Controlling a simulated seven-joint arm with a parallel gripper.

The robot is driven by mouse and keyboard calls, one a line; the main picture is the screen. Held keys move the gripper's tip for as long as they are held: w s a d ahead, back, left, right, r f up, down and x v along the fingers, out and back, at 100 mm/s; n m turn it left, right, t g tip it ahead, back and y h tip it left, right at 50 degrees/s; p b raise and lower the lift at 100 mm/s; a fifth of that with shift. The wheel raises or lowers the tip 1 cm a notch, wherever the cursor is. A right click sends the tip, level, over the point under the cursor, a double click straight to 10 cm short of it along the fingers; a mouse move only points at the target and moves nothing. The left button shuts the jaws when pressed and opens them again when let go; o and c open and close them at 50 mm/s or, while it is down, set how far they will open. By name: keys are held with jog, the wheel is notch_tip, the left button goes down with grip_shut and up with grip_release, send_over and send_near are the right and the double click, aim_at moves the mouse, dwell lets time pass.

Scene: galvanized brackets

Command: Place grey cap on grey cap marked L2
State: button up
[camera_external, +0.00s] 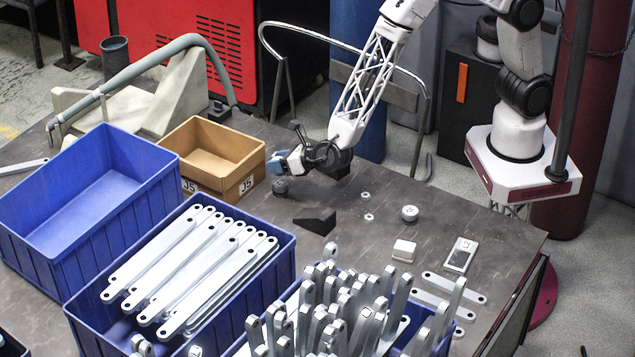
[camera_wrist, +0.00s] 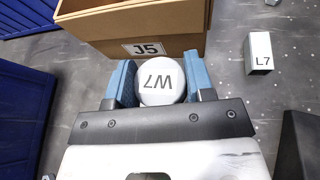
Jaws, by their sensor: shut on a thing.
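My gripper (camera_external: 279,166) is near the front of the cardboard box. In the wrist view, its blue fingers (camera_wrist: 158,85) are shut on a round grey cap (camera_wrist: 162,93) with a dark mark on top that looks like W7 or an upside-down label. In the external view a dark round piece (camera_external: 280,186) shows just below the fingertips; I cannot tell whether it is the held cap. Another round grey cap (camera_external: 410,213) stands on the table to the right, its mark too small to read.
The cardboard box marked J5 (camera_external: 222,165) is close beside the gripper. Blue crates (camera_external: 282,255) with brackets stand in front.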

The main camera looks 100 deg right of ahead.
jog(key=shift+f, duration=1.75)
jog(key=shift+f, duration=0.1)
jog(key=o, duration=1)
jog(key=shift+c, duration=0.2)
jog(key=shift+s, duration=0.1)
jog(key=v, duration=1.2)
